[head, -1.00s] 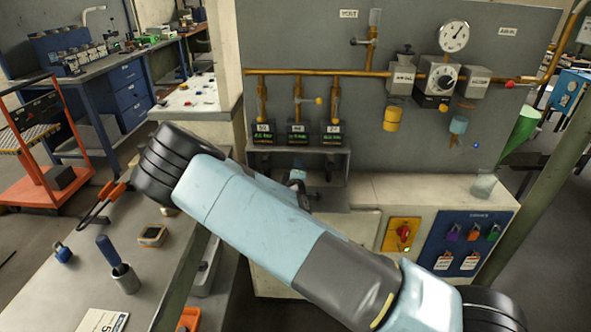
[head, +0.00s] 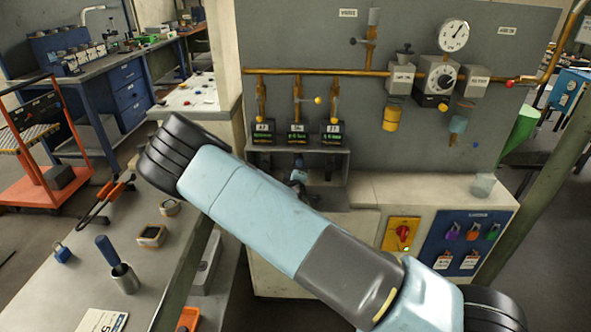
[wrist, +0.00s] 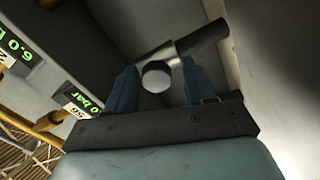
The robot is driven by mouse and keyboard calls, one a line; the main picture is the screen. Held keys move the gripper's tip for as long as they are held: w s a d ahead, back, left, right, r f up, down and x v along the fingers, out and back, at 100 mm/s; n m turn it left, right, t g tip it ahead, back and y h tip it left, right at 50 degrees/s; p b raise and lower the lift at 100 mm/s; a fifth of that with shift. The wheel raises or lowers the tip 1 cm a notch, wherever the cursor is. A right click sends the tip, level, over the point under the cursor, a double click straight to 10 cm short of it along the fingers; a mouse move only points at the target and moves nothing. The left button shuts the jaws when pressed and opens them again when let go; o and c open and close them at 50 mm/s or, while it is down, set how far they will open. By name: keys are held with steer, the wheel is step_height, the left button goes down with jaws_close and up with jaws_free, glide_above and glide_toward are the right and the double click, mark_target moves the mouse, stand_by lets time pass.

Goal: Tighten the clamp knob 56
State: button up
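In the wrist view a clamp knob (wrist: 157,77) with a bright round metal end and a dark bar (wrist: 206,38) running to the upper right lies between my fingers. My gripper (wrist: 160,88) has one blue finger on each side of it. Whether both fingers press on it is not clear. A label reading 56 (wrist: 76,113) sits beside a green pressure display (wrist: 86,97) at the left. In the head view my gripper (head: 298,176) is small and partly hidden by my arm, in the recess below the row of black display units (head: 297,132).
A pale wall of the recess (wrist: 265,70) stands close to the right of my gripper. In the head view brass pipes (head: 318,72) run above the units. A yellow switch plate (head: 401,234) and a blue lock board (head: 462,240) are on the cabinet front.

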steer(key=shift+o, duration=0.4)
steer(key=shift+r, duration=0.1)
steer(key=shift+s+a, duration=0.1)
steer(key=shift+s, duration=0.1)
steer(key=s, duration=1.3)
steer(key=shift+s+a, duration=0.15)
